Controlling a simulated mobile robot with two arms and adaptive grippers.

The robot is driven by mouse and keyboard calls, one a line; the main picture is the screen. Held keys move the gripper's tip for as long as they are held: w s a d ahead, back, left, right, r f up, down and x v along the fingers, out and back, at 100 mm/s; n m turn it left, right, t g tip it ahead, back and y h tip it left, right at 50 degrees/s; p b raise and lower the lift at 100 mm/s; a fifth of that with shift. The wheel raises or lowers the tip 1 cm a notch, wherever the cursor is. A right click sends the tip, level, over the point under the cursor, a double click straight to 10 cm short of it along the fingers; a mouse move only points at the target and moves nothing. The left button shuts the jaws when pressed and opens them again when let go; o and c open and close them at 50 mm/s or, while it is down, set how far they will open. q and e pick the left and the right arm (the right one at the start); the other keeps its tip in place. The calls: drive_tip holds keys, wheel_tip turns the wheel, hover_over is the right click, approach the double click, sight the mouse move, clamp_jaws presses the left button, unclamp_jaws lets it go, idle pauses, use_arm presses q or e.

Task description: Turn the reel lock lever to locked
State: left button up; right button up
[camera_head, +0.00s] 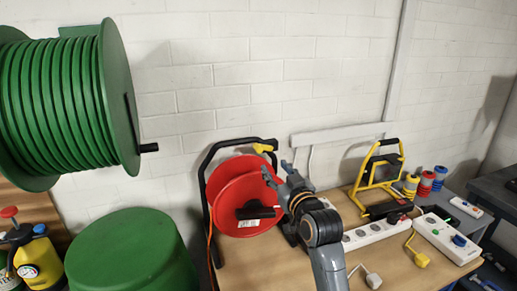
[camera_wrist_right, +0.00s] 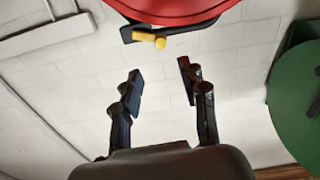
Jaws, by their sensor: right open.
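A red cable reel (camera_head: 235,185) stands on the bench in a black tubular frame, with an orange cable at its left. A small yellow lever (camera_head: 262,148) sits at the upper right of the frame. It also shows in the right wrist view as a yellow lever (camera_wrist_right: 148,38) with a rounded end, on a black bar beside the red reel (camera_wrist_right: 175,10). My right gripper (camera_head: 277,171) is open and empty, in front of the reel's right side and below the lever in the picture. Its fingertips (camera_wrist_right: 160,72) are apart from the lever. My left gripper is not in view.
Power strips (camera_head: 378,231), a yellow work-light stand (camera_head: 378,172) and several tape rolls (camera_head: 427,182) occupy the bench to the right. A large green hose reel (camera_head: 60,110) and a green drum (camera_head: 130,255) are at left. White brick wall stands behind.

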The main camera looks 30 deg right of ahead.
drive_tip(key=p, duration=0.2)
approach(260, 150)
drive_tip(key=w, duration=0.3)
drive_tip(key=x, duration=0.3)
drive_tip(key=shift+w+d, duration=0.15)
drive_tip(key=shift+d, duration=0.3)
drive_tip(key=shift+p+x, duration=0.4)
drive_tip(key=shift+x, duration=0.8)
drive_tip(key=shift+w+f, duration=0.1)
drive_tip(key=shift+w, duration=0.3)
drive_tip(key=shift+c, duration=0.5)
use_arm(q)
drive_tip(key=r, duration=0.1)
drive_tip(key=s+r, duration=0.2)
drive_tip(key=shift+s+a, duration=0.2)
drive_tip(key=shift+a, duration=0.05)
use_arm(e)
clamp_jaws()
